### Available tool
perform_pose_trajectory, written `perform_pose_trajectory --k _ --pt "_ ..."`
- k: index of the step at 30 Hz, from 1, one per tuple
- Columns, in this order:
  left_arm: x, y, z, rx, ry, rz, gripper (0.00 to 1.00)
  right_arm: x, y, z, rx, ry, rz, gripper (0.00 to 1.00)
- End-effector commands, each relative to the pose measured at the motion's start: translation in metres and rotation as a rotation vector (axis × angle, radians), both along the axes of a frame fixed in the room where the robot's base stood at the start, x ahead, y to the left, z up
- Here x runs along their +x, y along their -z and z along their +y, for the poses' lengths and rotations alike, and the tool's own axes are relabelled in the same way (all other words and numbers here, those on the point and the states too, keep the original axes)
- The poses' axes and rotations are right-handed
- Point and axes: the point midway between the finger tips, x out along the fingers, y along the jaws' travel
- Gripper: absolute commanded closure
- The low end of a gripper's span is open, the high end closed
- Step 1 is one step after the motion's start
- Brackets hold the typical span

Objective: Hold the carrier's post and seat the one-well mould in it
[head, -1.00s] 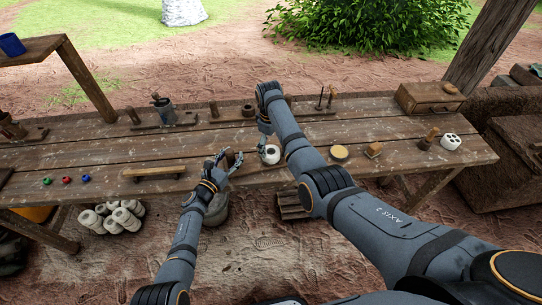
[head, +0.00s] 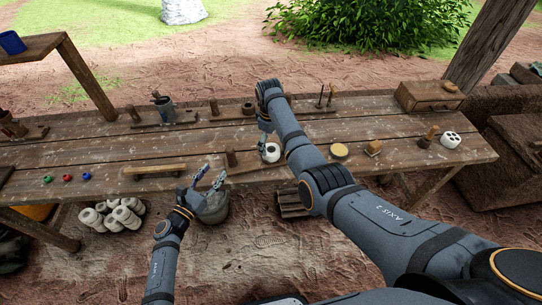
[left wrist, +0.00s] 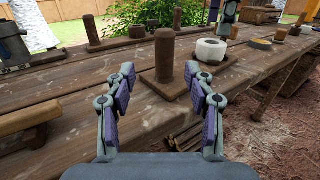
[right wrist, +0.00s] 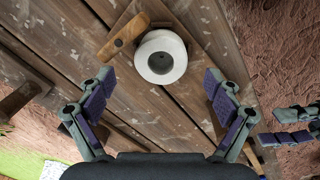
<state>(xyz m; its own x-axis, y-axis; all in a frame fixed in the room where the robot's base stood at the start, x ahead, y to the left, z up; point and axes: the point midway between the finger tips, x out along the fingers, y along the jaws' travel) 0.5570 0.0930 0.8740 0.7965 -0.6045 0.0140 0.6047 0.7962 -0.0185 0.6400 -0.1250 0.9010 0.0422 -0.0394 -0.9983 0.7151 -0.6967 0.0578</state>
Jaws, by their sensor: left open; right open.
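The carrier's brown round post (head: 231,157) stands upright on its flat wooden base near the bench's front edge. It shows upright in the left wrist view (left wrist: 165,55). The white one-well mould (head: 271,153), a thick ring with a dark well, sits beside the post, on the carrier's side; I cannot tell how deep it sits. My left gripper (head: 214,173) is open and empty, short of the post, which appears between its fingers but apart from them. My right gripper (head: 264,139) is open above the mould (right wrist: 160,57), not touching it.
A white mould with several wells (head: 450,140) and a yellow-topped round pot (head: 339,151) lie to the right. A wooden bar (head: 155,171) and small coloured pieces (head: 67,178) lie to the left. A grey bucket (head: 214,207) stands below the bench front.

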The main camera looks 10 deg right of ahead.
Motion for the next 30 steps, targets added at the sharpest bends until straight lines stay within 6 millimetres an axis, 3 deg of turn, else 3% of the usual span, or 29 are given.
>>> perform_pose_trajectory --k 1,7,13,30 --pt "0.011 -0.015 0.000 -0.021 -0.008 -0.015 0.46 0.000 0.000 0.000 0.000 0.000 0.000 0.09" --pt "0.040 -0.050 0.007 -0.105 -0.041 -0.022 0.46 0.000 0.000 0.000 0.000 0.000 0.000 0.09" --pt "0.067 -0.072 0.039 -0.253 -0.121 0.054 0.46 0.000 0.000 0.000 0.000 0.000 0.000 0.09" --pt "0.085 -0.043 0.171 -0.659 -0.419 0.348 0.46 0.000 0.000 0.000 0.000 0.000 0.000 0.09"
